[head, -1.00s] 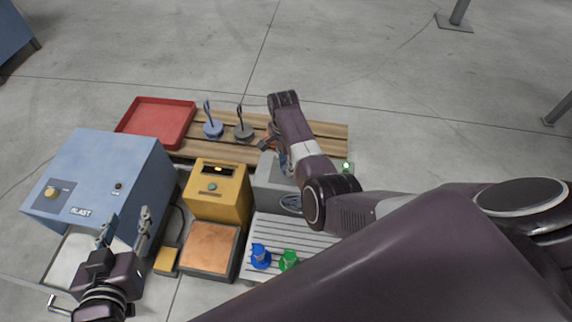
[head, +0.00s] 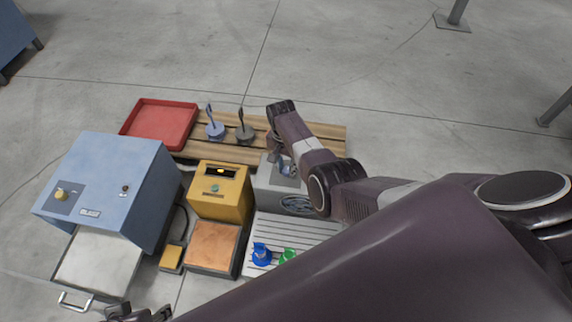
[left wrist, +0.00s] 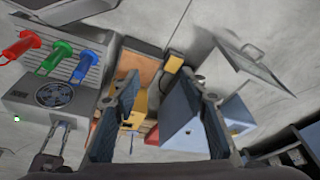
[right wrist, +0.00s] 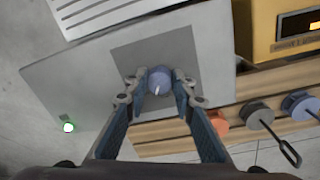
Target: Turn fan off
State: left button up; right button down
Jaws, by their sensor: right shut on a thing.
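The fan unit is a grey box with a round dark fan grille (head: 297,204); the grille also shows in the left wrist view (left wrist: 54,94). A small green light (right wrist: 68,127) glows on its top. A round blue-grey knob (right wrist: 160,78) stands on a darker square plate (right wrist: 205,55) of the box. My right gripper (right wrist: 158,90) is shut on this knob, one fingertip on each side. In the head view my right gripper (head: 283,162) is partly hidden by its arm. My left gripper (left wrist: 165,88) is open and empty, its fingers wide apart; only a bit shows in the head view.
A yellow box (head: 220,190), a blue box (head: 110,185) with a pale tray (head: 95,262) and a copper-topped block (head: 212,245) stand left of the fan unit. Blue (head: 261,254) and green (head: 287,256) pieces sit on the slatted rack. A red tray (head: 160,122) lies behind.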

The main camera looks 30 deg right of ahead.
jog(key=shift+s+r+n, duration=0.1)
jog(key=shift+r+n, duration=0.05)
jog(key=shift+n, duration=0.35)
jog(key=n+p, duration=0.3)
jog(key=n, duration=0.5)
jog(key=n+p, duration=0.1)
jog(key=n, duration=0.2)
jog(key=shift+d+n+t, duration=0.15)
jog(key=shift+n+t, duration=0.15)
jog(key=shift+n, duration=0.1)
jog(key=n, duration=0.4)
jog(key=shift+n+p, duration=0.3)
jog(key=shift+p, duration=0.1)
pick_arm(q)
notch_tip(320, 180, down, 16)
jog(key=g, duration=0.1)
jog(key=shift+d+f, duration=0.2)
jog(key=shift+f, duration=0.05)
pick_arm(e)
jog(key=shift+n, duration=0.3)
pick_arm(q)
jog(key=shift+s+f, duration=0.15)
jog(key=shift+f, duration=0.05)
pick_arm(e)
jog(key=c, duration=1.6)
grip_release()
